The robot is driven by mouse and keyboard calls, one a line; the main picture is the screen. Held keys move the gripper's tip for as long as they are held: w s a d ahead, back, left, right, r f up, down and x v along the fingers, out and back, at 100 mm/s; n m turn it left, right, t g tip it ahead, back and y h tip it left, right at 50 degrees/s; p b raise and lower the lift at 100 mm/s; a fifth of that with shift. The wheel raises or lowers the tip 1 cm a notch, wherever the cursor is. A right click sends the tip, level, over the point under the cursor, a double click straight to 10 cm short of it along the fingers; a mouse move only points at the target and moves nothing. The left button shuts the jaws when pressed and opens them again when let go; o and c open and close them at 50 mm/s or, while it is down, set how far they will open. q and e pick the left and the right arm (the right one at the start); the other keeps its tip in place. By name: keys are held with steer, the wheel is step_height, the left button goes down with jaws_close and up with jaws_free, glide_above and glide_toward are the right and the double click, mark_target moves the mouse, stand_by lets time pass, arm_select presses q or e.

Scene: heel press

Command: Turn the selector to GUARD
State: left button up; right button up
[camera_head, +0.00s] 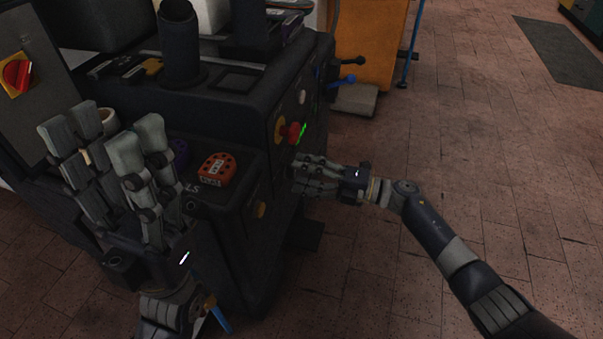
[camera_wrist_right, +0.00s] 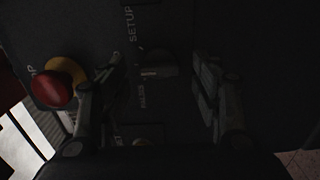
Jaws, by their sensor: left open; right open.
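The press (camera_head: 275,85) is a dark machine with a control panel on its right side. My right gripper (camera_head: 300,176) is at that panel, its fingers pointing left, and hides part of it. In the right wrist view, a dark knob (camera_wrist_right: 158,71), apparently the selector, lies between the open fingers (camera_wrist_right: 160,85). I see no clear grip on it. The word SETUP reads above it; a smaller label at its left is too dim to read. My left gripper (camera_head: 108,140) is open and empty, raised in front of the press's left part.
A red mushroom button on a yellow base (camera_head: 289,131) is just above my right gripper; it also shows in the wrist view (camera_wrist_right: 52,89). A red perforated block (camera_head: 216,168) sits on the front ledge. Levers (camera_head: 345,80) stick out behind. The tiled floor at right is clear.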

steer(key=v, duration=1.1)
